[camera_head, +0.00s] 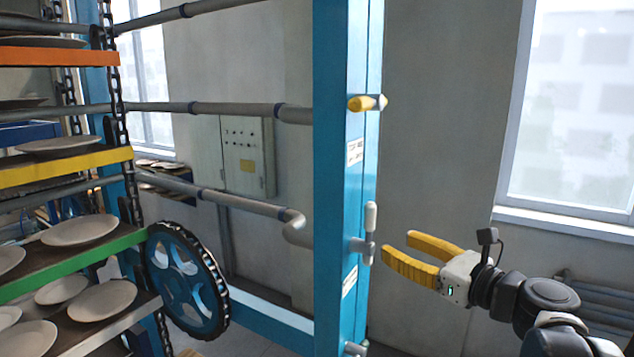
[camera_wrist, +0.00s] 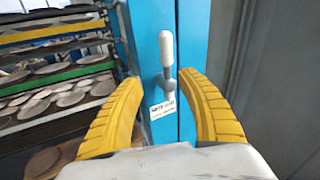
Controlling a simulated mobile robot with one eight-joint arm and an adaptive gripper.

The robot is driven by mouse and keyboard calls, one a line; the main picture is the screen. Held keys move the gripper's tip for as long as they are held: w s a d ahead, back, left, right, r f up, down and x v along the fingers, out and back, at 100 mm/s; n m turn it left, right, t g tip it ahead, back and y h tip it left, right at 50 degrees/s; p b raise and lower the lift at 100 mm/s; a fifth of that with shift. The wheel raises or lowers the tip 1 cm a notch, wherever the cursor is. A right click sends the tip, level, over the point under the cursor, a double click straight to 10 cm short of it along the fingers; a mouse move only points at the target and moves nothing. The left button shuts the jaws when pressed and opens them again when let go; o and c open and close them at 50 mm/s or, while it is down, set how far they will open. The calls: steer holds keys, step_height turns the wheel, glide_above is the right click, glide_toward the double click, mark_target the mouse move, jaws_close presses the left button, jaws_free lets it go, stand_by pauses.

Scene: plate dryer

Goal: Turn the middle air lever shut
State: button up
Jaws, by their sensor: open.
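The middle air lever (camera_head: 370,220) has a pale white-grey handle and sits on the blue post (camera_head: 340,180). Its handle points upward from a grey pivot. In the wrist view the lever (camera_wrist: 166,50) stands upright beyond my fingertips, between the two fingers in the picture. My gripper (camera_head: 398,249) has yellow fingers, is open and empty, and is just to the right of the lever in the head view. In the wrist view my gripper (camera_wrist: 160,85) spreads to both sides of the post's front. I see no clear contact with the lever.
A yellow lever (camera_head: 367,103) is higher on the post, and another grey fitting (camera_head: 355,348) is lower. A label (camera_wrist: 163,109) is below the middle lever. Racks of plates (camera_head: 80,230) and a chain wheel (camera_head: 187,281) are left. A radiator (camera_head: 600,300) is right.

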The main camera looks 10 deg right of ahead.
mark_target(374, 218)
steer(key=shift+m+t, duration=0.3)
steer(key=shift+m, duration=0.4)
steer(key=x, duration=0.3)
steer(key=r+p+x, duration=0.1)
steer(key=x, duration=0.3)
steer(key=d+r+p+x, duration=0.1)
steer(key=x, duration=0.2)
steer(key=shift+w+a+r, duration=0.1)
steer(key=shift+w+r, duration=0.05)
steer(key=shift+w, duration=0.5)
jaws_close()
